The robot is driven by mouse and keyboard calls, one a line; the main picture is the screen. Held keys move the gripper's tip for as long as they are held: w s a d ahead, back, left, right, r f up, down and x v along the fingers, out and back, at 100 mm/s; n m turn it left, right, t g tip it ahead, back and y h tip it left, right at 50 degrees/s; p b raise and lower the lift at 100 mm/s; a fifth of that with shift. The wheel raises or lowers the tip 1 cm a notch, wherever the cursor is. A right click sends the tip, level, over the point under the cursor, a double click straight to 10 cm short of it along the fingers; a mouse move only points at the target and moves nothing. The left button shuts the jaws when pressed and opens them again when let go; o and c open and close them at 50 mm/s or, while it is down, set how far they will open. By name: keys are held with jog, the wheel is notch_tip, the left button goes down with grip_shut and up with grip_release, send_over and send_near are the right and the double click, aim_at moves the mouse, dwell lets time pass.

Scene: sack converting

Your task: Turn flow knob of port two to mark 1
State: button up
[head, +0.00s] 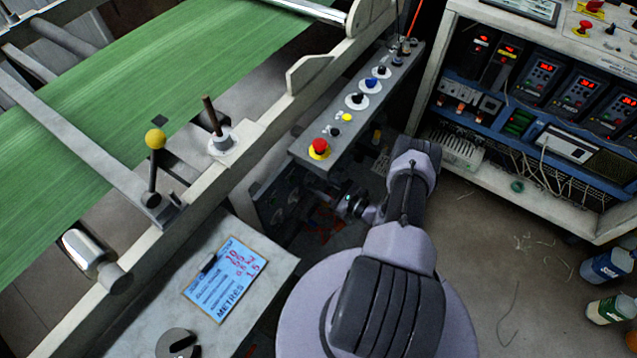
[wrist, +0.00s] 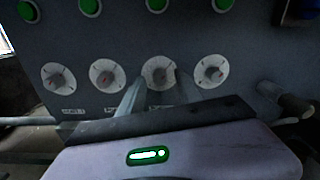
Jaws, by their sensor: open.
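A dark panel in the wrist view carries a row of flow knobs on round white dials. The left one (wrist: 58,76), a second with a reddish centre (wrist: 107,75), a third (wrist: 159,73) and the right one (wrist: 210,72) all show. Small labels sit below the row, too blurred to read, so I cannot tell which is port two. My gripper (wrist: 160,83) is open, its fingers pointing at the panel on either side of the third knob; contact cannot be told. In the head view my gripper (head: 346,205) is low beside the dark panel, its fingertips unclear.
Green buttons (wrist: 156,4) line the panel above the dials. A dark rod (wrist: 284,101) sticks out at right. In the head view, a control strip with a red button (head: 319,147) lies above my gripper. A drive cabinet (head: 545,190) stands at right; bottles (head: 611,309) stand on the floor.

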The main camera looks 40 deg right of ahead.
jog(key=shift+c, duration=0.4)
grip_shut()
jog(key=n, duration=0.8)
jog(key=shift+d+n, duration=0.1)
jog(key=shift+n, duration=0.2)
jog(key=n+p, duration=0.1)
jog(key=n, duration=0.3)
jog(key=shift+n, duration=0.3)
jog(key=shift+r+n+y+p, duration=0.1)
jog(key=shift+n+y+p, duration=0.45)
jog(key=shift+n, duration=2.05)
